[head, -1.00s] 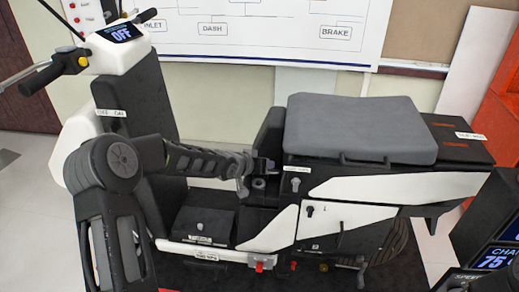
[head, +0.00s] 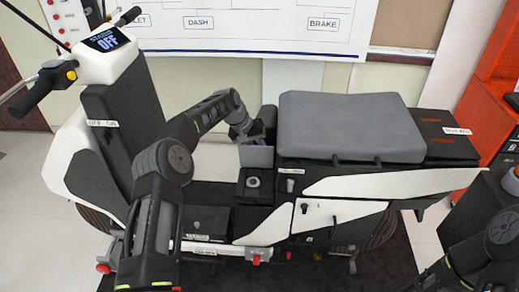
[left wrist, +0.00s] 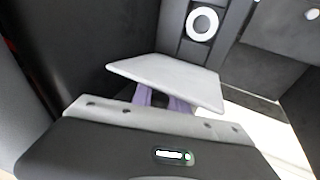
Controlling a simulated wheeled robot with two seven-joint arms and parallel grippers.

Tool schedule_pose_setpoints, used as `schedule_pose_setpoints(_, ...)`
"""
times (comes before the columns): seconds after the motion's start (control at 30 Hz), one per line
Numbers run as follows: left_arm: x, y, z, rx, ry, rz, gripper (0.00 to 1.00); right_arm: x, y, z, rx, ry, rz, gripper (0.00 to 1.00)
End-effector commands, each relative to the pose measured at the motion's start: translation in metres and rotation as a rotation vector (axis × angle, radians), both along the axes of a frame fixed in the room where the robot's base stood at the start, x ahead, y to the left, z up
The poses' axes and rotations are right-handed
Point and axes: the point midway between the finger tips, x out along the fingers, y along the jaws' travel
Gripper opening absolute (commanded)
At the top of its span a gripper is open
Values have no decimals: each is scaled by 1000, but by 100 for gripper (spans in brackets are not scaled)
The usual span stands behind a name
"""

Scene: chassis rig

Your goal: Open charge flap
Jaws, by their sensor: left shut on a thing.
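The charge flap (head: 257,157) is a grey panel standing raised beside the front of the seat. The round charge port (head: 253,182) is uncovered in front of it. The port also shows as a pale ring in the left wrist view (left wrist: 202,23). My left gripper (head: 257,138) is at the raised flap, reaching it from behind its upper edge. In the left wrist view its purple fingers (left wrist: 163,100) are shut on the grey flap panel (left wrist: 170,76); the panel hides their tips. My right arm shows at the lower right, but its gripper is out of view.
The grey seat (head: 350,125) is just right of the flap. The dark steering column (head: 123,115) and handlebar stand to the left, with a display reading OFF (head: 106,40). A black box (head: 205,222) sits on the footboard. An orange cabinet (head: 490,110) stands at the right.

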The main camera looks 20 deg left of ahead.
Motion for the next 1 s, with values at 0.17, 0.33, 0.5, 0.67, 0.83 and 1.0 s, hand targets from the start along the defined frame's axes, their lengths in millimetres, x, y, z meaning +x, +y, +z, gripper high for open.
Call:
schedule_pose_setpoints(0.17, 2, -1, -1, -10, 36, -1, 0, 0, 0, 1, 0, 1, 0, 36)
schedule_pose_setpoints(0.33, 1, 0, -2, -14, 55, 0, 0, 0, 0, 1, 0, 1, 0, 36)
schedule_pose_setpoints(0.5, 1, 0, -2, -15, 58, 0, 0, 0, 0, 1, 0, 1, 0, 36)
schedule_pose_setpoints(0.67, 1, 0, -2, -15, 58, 0, 0, 0, 0, 1, 0, 1, 0, 36)
schedule_pose_setpoints(0.83, 1, 0, -2, -15, 59, 0, 26, 0, 0, 1, 0, 1, 0, 36)
schedule_pose_setpoints(1.0, 1, 0, -1, -15, 59, 0, 40, 0, 0, 1, 0, 1, 0, 36)
